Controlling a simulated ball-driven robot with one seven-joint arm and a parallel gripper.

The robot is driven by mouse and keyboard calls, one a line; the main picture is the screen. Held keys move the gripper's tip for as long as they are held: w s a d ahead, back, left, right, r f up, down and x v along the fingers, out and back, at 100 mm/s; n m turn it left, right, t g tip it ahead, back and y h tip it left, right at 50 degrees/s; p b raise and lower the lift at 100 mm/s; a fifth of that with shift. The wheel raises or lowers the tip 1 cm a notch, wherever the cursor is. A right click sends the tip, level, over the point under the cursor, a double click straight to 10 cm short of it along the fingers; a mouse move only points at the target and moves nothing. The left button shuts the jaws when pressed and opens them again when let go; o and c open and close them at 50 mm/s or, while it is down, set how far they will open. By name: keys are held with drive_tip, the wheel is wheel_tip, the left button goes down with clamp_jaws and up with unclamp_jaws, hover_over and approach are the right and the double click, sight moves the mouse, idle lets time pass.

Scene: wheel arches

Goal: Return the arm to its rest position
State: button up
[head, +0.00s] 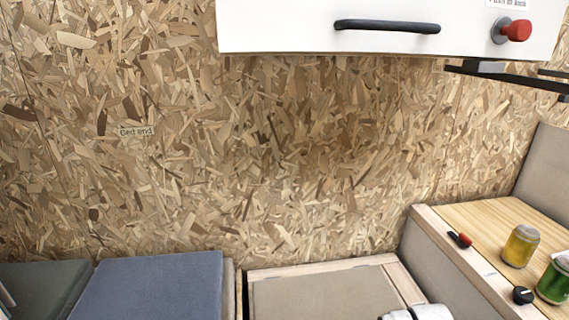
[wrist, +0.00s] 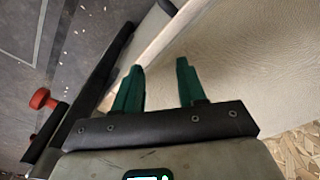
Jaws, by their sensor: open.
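My gripper (wrist: 158,84) shows in the wrist view, with two green fingers apart and nothing between them. Beyond the fingers is a pale, cream-coloured surface; I cannot tell how far off it is. In the head view, a white and dark part at the bottom edge (head: 418,312) looks like part of my arm, and the fingers do not show there.
A white cabinet front (head: 270,30) with a black handle (head: 387,26) and a red knob (head: 514,31) hangs above. A wooden counter (head: 485,217) at right holds a yellow can (head: 521,246) and a green can (head: 555,279). A blue cushion (head: 150,285) lies at lower left.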

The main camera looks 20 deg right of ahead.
drive_tip(key=s+a+r+n, duration=0.3)
drive_tip(key=s+a+n, duration=0.2)
drive_tip(key=s+a, duration=0.3)
drive_tip(key=s+a+r+n, duration=0.2)
drive_tip(key=s+a+n, duration=0.4)
drive_tip(key=s+a, duration=0.15)
wheel_tip(320, 180, up, 16)
drive_tip(key=w+p, duration=0.1)
drive_tip(key=p, duration=1.4)
drive_tip(key=shift+a+f+t+y+p, duration=0.2)
drive_tip(key=shift+a+t+y+p, duration=0.1)
drive_tip(key=shift+t+y+p, duration=0.1)
